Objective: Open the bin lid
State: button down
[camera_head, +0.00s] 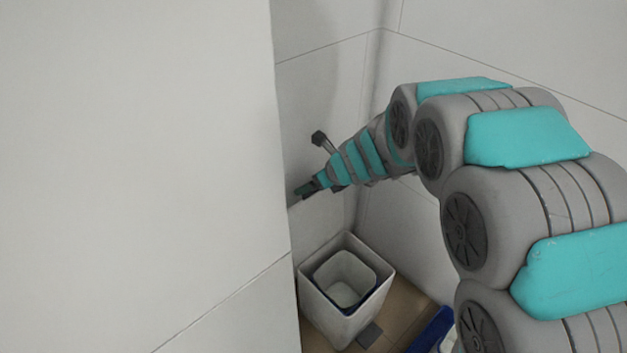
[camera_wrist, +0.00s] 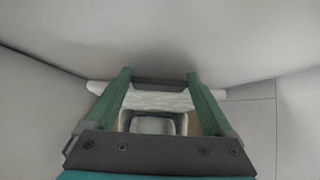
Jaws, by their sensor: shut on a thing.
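The bin (camera_head: 301,286) is a pale square container low in the corner, with its top open and an inner bucket (camera_head: 340,265) visible inside. In the wrist view the inner bucket also shows (camera_wrist: 153,125) beyond my fingers. My gripper (camera_head: 303,190) is above the bin, close to the left panel's edge. In the wrist view its two green fingers (camera_wrist: 159,74) stand apart, with a dark strip between their tips. A white, edge-on piece that looks like the bin lid (camera_wrist: 160,100) spans across the fingers. My gripper is shut on it; the exact contact is unclear.
A large pale panel (camera_head: 140,170) fills the left of the head view and stands close to my gripper. Pale walls (camera_head: 500,40) meet in a corner behind. A dark pedal (camera_head: 369,335) and a blue object (camera_head: 432,330) are by the bin on the brown floor.

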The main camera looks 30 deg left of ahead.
jog(key=shift+w+a, duration=0.15)
jog(key=shift+a, duration=0.25)
dwell(0.4)
grip_release()
jog(key=v, duration=0.7)
jog(key=shift+r+p, duration=0.35)
